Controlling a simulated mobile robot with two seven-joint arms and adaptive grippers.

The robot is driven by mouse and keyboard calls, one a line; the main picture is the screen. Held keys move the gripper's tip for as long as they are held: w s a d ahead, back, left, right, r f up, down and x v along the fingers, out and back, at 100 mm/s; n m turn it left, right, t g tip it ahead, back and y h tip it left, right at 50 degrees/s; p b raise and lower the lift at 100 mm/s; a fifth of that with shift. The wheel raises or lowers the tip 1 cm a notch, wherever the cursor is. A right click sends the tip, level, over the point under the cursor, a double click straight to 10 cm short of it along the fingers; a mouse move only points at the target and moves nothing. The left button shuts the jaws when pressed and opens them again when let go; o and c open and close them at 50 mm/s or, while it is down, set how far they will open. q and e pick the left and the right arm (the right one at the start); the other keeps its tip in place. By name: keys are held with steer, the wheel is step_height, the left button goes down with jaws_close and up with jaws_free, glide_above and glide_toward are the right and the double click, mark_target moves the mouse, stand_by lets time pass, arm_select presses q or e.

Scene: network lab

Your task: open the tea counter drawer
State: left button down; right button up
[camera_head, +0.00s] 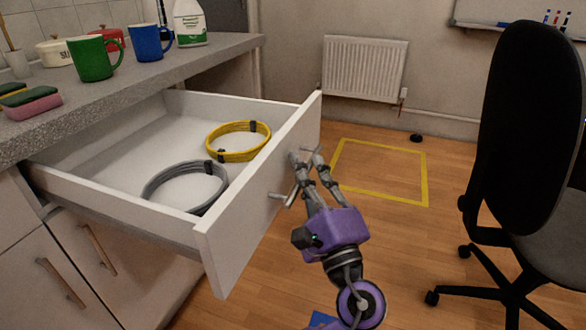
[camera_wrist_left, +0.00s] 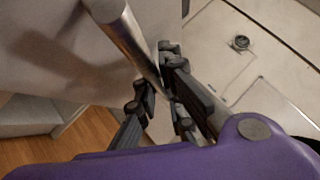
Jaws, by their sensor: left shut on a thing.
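The tea counter drawer (camera_head: 218,248) is pulled well out from under the counter, and its inside shows. A yellow cable coil (camera_head: 238,155) and a grey cable coil (camera_head: 150,187) lie in it. My left gripper (camera_head: 305,156) is at the outer face of the drawer front, shut on the bar handle (camera_head: 278,197). In the left wrist view the metal handle (camera_wrist_left: 128,38) runs between the fingers (camera_wrist_left: 158,78). Part of the handle is hidden by the fingers. My right gripper is not in view.
The counter (camera_head: 140,83) holds a green mug (camera_head: 92,60), a blue mug (camera_head: 146,43), a white bottle (camera_head: 190,24) and sponges (camera_head: 33,107). A black office chair (camera_head: 520,120) stands at the right. The yellow-outlined floor patch (camera_head: 380,171) is empty. A radiator (camera_head: 364,68) hangs behind.

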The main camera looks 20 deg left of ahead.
arm_select(q)
steer(key=shift+f, duration=0.1)
steer(key=c, duration=2.1)
jaws_free()
steer(key=v, duration=1.2)
steer(key=shift+s+d, duration=0.1)
